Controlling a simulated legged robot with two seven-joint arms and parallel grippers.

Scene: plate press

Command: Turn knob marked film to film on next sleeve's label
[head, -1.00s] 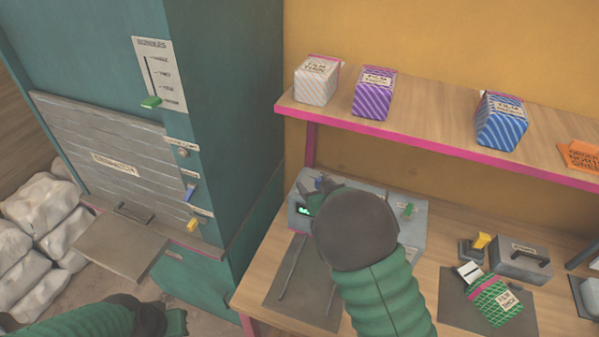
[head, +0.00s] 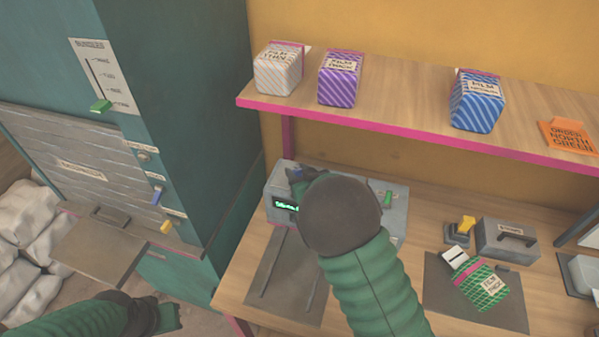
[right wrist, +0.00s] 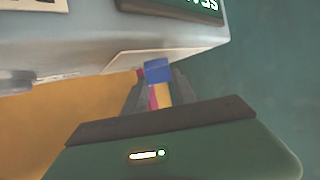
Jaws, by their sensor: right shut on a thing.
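The grey sealing machine (head: 395,225) stands on the bench with a small lit green display (head: 286,205); its text is too small to read. My right gripper (head: 297,180) is at the machine's upper left, its forearm hiding the middle. In the right wrist view the gripper (right wrist: 157,95) is shut on a small knob (right wrist: 158,71) with blue, yellow and pink faces. The knob's marking is hidden. A green-patterned sleeve (head: 478,283) lies on the dark mat, its label seeming to read "FILM THICK". My left gripper (head: 168,318) is low at the left; its jaws are unclear.
The shelf (head: 400,122) holds white-striped (head: 279,70), purple (head: 340,80) and blue (head: 477,103) sleeves and an orange order card (head: 569,137). A green lever (head: 388,198) is right of my forearm. A teal cabinet (head: 195,80) stands left. White sacks (head: 25,235) lie beside it.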

